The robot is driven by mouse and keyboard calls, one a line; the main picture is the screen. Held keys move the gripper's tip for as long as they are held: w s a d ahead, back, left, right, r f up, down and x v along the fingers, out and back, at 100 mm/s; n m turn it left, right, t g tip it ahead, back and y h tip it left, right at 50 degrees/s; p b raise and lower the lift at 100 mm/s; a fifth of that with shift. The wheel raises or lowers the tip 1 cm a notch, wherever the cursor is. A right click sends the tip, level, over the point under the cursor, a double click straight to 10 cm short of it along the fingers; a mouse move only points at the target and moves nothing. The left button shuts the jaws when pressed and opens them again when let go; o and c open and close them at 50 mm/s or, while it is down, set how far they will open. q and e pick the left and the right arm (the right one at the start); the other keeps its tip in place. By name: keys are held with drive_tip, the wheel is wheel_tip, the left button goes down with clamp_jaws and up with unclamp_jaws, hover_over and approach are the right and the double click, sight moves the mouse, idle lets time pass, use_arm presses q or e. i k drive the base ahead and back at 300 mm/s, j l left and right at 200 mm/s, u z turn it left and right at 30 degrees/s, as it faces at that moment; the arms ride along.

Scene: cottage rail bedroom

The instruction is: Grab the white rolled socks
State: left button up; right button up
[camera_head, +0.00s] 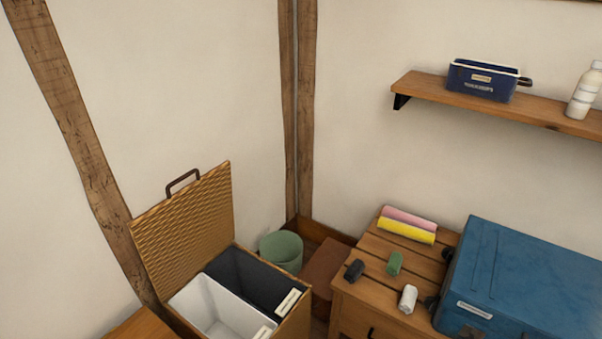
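The white rolled socks (408,298) rest on the slatted top of a wooden cabinet (356,296), close to its front edge. A green roll (395,263) lies just behind them and a black roll (354,270) lies to their left. Neither of my grippers shows in the head view, and nothing touches the white socks.
A blue case (520,275) fills the cabinet's right side. Pink (409,217) and yellow (407,231) rolls lie at its back. An open wicker hamper (188,222) with white and dark compartments stands left, near a green bin (282,250). A wall shelf (540,113) is above.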

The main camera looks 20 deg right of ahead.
sight(408, 302)
drive_tip(key=z, duration=1.45)
